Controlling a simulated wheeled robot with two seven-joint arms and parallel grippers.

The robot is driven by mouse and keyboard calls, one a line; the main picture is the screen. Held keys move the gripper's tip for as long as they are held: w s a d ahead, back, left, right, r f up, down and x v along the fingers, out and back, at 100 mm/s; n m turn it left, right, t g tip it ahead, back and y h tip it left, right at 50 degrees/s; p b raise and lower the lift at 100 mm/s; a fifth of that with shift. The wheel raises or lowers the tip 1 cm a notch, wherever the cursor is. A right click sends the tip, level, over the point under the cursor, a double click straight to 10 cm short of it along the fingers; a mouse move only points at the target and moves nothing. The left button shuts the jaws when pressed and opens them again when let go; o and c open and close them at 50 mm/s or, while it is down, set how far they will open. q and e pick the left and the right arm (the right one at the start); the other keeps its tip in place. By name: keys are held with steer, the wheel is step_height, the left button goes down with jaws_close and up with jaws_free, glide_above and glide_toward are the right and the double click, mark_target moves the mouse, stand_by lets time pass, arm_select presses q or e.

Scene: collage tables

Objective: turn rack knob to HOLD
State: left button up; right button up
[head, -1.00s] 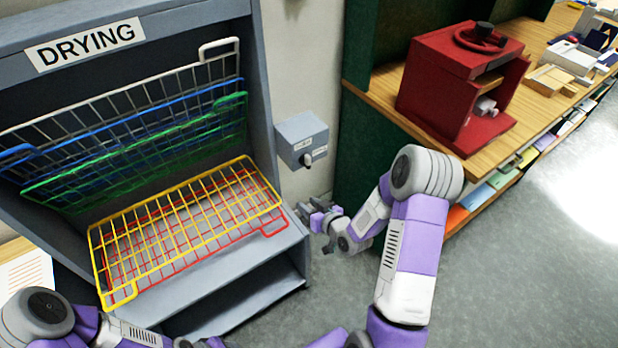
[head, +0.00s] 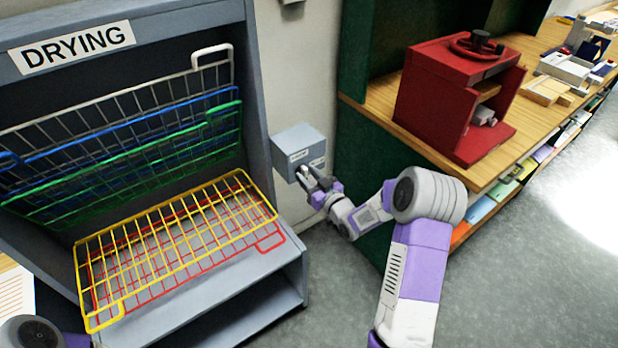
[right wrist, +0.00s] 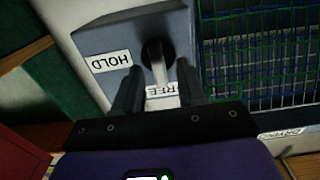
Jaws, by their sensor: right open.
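The grey knob box (head: 298,138) is on the wall just right of the drying rack (head: 258,110). In the right wrist view, the box (right wrist: 112,38) appears upside down, with a HOLD label (right wrist: 110,62) left of the dark knob (right wrist: 153,50) and a FREE label (right wrist: 160,91) below it. The knob's pale pointer is toward FREE. My right gripper (head: 308,174) is at the box front and hides most of the knob in the head view. In the right wrist view, its open fingers (right wrist: 158,84) are on either side of the knob's pointer; contact is unclear. My left gripper is out of view.
The rack's yellow tray (head: 180,240) and red tray (head: 270,243) slope out left of my right gripper. A green cabinet side (head: 350,150) stands close on the right, with a red press (head: 450,100) on the wooden counter. The floor below is clear.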

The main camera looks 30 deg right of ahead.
jaws_close()
steer(key=shift+m, duration=0.3)
steer(key=m, duration=0.1)
steer(key=m+b, duration=0.1)
steer(key=m, duration=0.1)
steer(key=shift+d+f, duration=0.1)
steer(key=shift+d, duration=0.1)
steer(key=m, duration=0.4)
steer(key=m+p, duration=0.1)
steer(key=m, duration=0.4)
steer(key=f+m+p, duration=0.1)
steer(key=m, duration=0.4)
steer(key=shift+d, duration=0.35)
steer(key=shift+m, duration=0.3)
